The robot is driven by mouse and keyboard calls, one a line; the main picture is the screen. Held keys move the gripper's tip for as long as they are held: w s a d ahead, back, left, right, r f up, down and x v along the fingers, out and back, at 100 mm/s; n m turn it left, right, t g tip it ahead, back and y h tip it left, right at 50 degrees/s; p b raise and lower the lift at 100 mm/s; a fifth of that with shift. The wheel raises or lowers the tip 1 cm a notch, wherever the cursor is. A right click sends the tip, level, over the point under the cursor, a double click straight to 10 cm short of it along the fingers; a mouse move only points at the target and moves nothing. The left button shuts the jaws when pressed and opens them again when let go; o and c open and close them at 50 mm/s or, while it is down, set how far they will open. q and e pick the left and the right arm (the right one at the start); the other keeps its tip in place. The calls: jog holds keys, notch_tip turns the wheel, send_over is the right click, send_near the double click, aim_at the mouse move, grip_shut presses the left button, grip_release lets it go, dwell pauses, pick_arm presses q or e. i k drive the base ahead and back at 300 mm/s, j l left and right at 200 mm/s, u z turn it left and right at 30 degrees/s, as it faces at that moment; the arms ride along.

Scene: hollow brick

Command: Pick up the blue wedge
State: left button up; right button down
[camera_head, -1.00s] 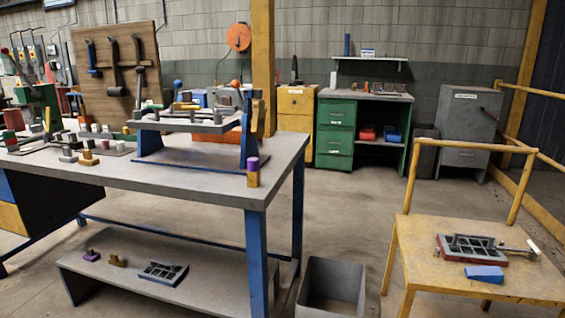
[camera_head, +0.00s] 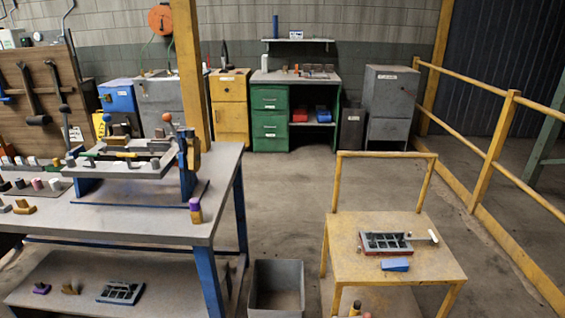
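The blue wedge (camera_head: 395,264) lies on the yellow stand (camera_head: 345,262) at the right, near the front edge of its top. It sits just in front of a red and grey mould (camera_head: 386,242), with a small gap that I cannot judge exactly. A hammer with a white head (camera_head: 433,236) lies with its handle across the mould's right side. Neither of my grippers shows in the head view.
A grey open bin (camera_head: 277,288) stands on the floor between the stand and the grey workbench (camera_head: 150,226). Yellow railing (camera_head: 495,150) runs along the right. Open floor lies behind the stand.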

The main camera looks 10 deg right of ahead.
aim_at(401, 264)
jog(key=z, duration=1.25)
